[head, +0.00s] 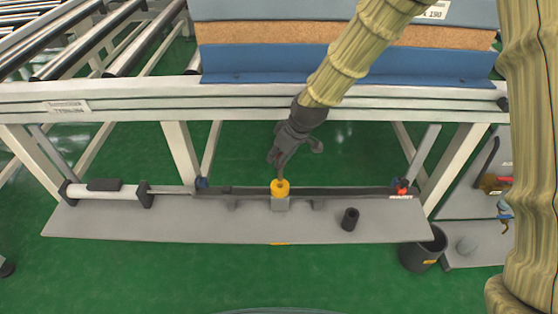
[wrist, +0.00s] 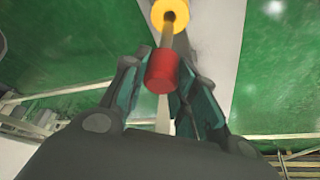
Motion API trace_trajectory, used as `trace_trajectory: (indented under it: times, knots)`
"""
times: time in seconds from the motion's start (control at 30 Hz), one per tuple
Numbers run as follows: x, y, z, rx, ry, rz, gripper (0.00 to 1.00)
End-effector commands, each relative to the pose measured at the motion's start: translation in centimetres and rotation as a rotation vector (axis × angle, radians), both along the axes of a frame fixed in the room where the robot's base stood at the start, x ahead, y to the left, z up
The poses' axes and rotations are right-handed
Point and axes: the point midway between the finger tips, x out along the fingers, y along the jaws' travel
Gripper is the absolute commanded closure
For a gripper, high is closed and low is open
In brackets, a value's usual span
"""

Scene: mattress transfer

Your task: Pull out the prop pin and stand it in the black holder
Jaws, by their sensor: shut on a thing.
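My gripper (head: 279,163) is above the yellow collar (head: 280,187) at the middle of the grey shelf. In the wrist view, my gripper (wrist: 165,95) is shut on the prop pin, its fingers on either side of the pin's red head (wrist: 162,71). The pin's grey shaft (wrist: 167,38) runs from the red head to the yellow collar (wrist: 170,14). How deep its tip sits in the collar is hidden. The black holder (head: 350,219), a short upright cylinder, stands on the shelf to the right of the collar. Nothing is seen standing in it.
The grey shelf (head: 180,225) lies below a roller conveyor frame (head: 130,101). A dark bar (head: 340,191) runs along the shelf's back edge. A black bin (head: 422,250) stands at the shelf's right end. Blue padding (head: 400,67) rests above the frame. The shelf front is mostly clear.

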Motion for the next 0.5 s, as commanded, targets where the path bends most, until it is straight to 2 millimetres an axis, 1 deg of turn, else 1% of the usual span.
trace_trajectory:
  times: [0.33, 0.5]
  knots:
    - [0.01, 0.01, 0.12, 0.000, 0.000, 0.000, 1.00]
    - [0.02, 0.01, 0.58, 0.001, -0.001, 0.000, 1.00]
